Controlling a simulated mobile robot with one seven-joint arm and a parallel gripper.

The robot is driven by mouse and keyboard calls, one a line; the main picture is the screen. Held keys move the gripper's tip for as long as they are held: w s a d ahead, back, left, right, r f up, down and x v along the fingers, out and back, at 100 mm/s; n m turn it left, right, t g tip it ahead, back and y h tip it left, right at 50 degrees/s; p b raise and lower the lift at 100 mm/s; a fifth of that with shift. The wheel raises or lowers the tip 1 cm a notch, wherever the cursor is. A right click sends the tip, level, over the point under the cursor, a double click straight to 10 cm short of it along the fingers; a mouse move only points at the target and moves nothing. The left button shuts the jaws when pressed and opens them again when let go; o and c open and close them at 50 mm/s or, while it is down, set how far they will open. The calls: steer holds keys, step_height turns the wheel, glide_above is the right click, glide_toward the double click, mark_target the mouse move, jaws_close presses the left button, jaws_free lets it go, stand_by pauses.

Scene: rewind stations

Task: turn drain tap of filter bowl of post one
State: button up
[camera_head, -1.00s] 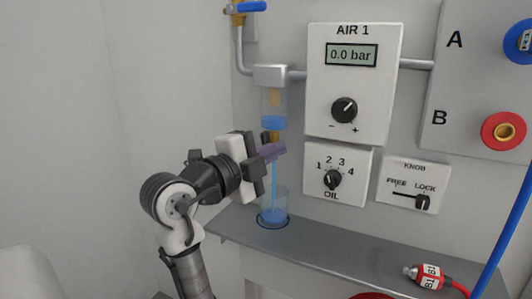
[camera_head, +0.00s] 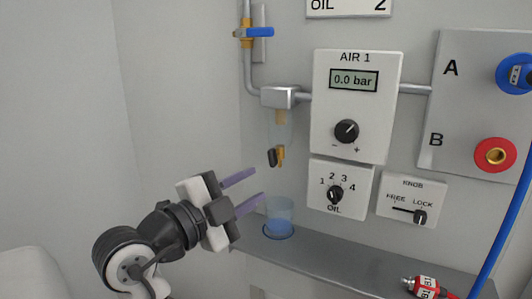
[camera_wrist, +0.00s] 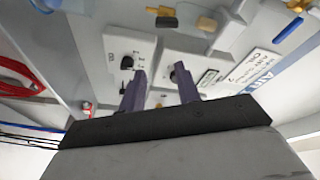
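The filter bowl (camera_head: 280,128) of post one hangs clear under its grey head, left of the AIR 1 panel, and no blue liquid shows in it. Its brass drain tap (camera_head: 281,154) is at the bottom, with a dark handle (camera_head: 272,158) hanging down on the left side. Below, a clear cup (camera_head: 279,216) on the shelf holds blue liquid. No stream falls between them. My gripper (camera_head: 259,183) is open and empty, below and left of the tap, apart from it. Its two purple fingers also show spread in the wrist view (camera_wrist: 160,88).
The AIR 1 panel (camera_head: 376,128) reads 0.0 bar. The OIL dial (camera_head: 335,194) and KNOB slider (camera_head: 420,216) are right of the cup. A blue-handled valve (camera_head: 255,32) sits above. The grey shelf (camera_head: 350,262) runs underneath. Space left of my gripper is free.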

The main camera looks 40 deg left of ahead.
mark_target(270, 158)
steer(key=s+r+n+g+y+p, duration=0.15)
steer(key=s+n+y+p, duration=0.3)
steer(key=n+p, duration=1.25)
steer(key=shift+n+y, duration=0.45)
steer(key=shift+n, duration=0.25)
steer(key=p+x, duration=0.1)
steer(key=x, duration=1.3)
steer(key=shift+c, duration=0.2)
steer(key=shift+d, duration=0.1)
jaws_close()
